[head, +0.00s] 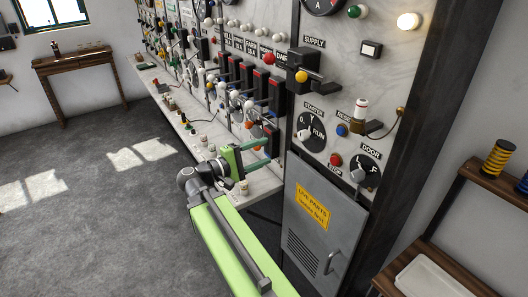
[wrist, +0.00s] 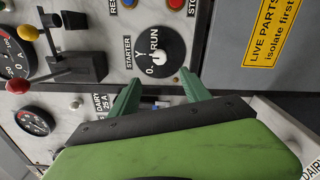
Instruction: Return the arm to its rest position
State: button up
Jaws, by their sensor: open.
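My gripper (head: 268,150) is at the end of my green arm, in front of the marble switchboard (head: 345,85), just left of the grey cabinet door. Its two green fingers are apart with nothing between them. In the wrist view my gripper (wrist: 160,88) points at the panel, below the round starter dial (wrist: 156,52). The starter dial (head: 311,132) also shows in the head view, right of my gripper. I cannot tell whether a finger touches the panel.
A narrow ledge (head: 172,118) with small parts runs along the board. A supply lever (head: 312,72) and several black switches (head: 248,82) stick out. At right are a shelf with a yellow spool (head: 498,158) and a white tray (head: 432,275). The grey floor (head: 85,215) at left is clear.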

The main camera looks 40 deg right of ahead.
jog(key=w+a+f+t+y, duration=0.1)
jog(key=a+f+y, duration=0.2)
jog(key=f, duration=0.3)
jog(key=w+a+f+y, duration=0.1)
jog(key=a+f+y, duration=0.25)
jog(key=f, duration=0.25)
jog(key=a+f+m+y, duration=0.1)
jog(key=a+f+y, duration=0.4)
jog(key=a, duration=0.6)
jog(key=a+f+m+y, duration=0.1)
jog(key=a+f+y, duration=0.5)
jog(key=a, duration=0.5)
jog(key=shift+s+f, duration=0.3)
jog(key=shift+f, duration=0.35)
